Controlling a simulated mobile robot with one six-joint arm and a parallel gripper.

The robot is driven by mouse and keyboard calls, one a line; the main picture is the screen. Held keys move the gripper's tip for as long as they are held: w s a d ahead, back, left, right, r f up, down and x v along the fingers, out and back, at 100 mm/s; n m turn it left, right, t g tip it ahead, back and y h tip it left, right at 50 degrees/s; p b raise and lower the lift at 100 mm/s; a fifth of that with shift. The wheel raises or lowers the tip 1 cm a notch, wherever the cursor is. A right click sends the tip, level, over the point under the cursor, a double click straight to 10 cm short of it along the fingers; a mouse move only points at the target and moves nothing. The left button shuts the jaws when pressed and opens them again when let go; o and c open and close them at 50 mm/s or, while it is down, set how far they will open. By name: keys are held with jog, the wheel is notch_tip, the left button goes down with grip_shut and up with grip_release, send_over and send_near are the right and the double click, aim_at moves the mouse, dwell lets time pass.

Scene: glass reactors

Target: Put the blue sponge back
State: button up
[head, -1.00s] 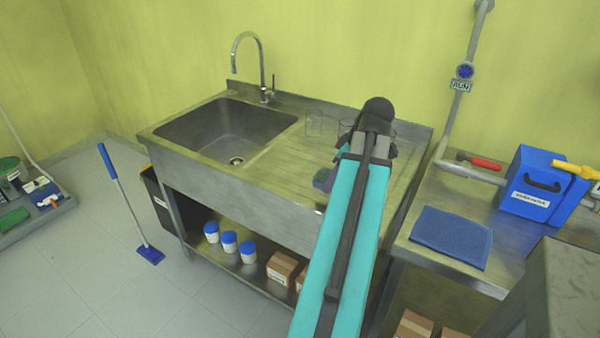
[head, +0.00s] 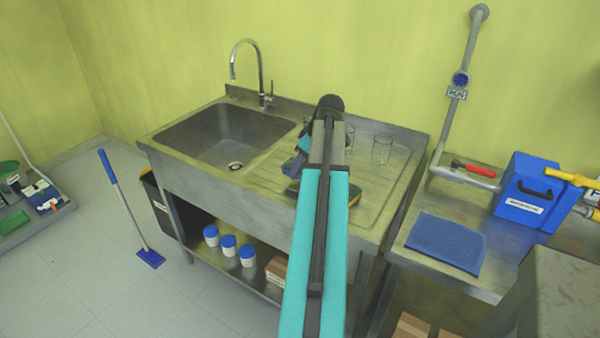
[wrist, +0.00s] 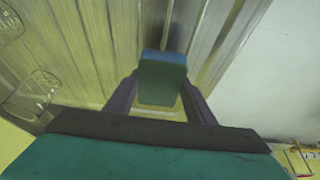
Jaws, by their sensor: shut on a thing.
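My gripper (wrist: 160,100) is shut on the blue sponge (wrist: 162,72), which sits between the two fingers in the wrist view. In the head view the sponge (head: 291,166) shows partly as a blue patch left of my arm, over the ribbed drainboard (head: 265,172) of the steel sink unit. My arm hides much of the gripper there.
A clear glass (head: 382,150) stands on the drainboard's right side, with others behind my gripper. The sink basin (head: 225,135) is left. On the right-hand bench lie a blue mat (head: 448,243) and a blue box (head: 530,190). The drainboard's right part has free room.

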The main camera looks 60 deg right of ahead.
jog(key=shift+w, duration=0.2)
jog(key=shift+f+p, duration=0.55)
jog(key=shift+f, duration=1.25)
jog(key=shift+f, duration=0.1)
jog(key=o, duration=1)
jog(key=b+v, duration=0.1)
jog(key=v, duration=1.1)
jog(key=shift+b, duration=0.4)
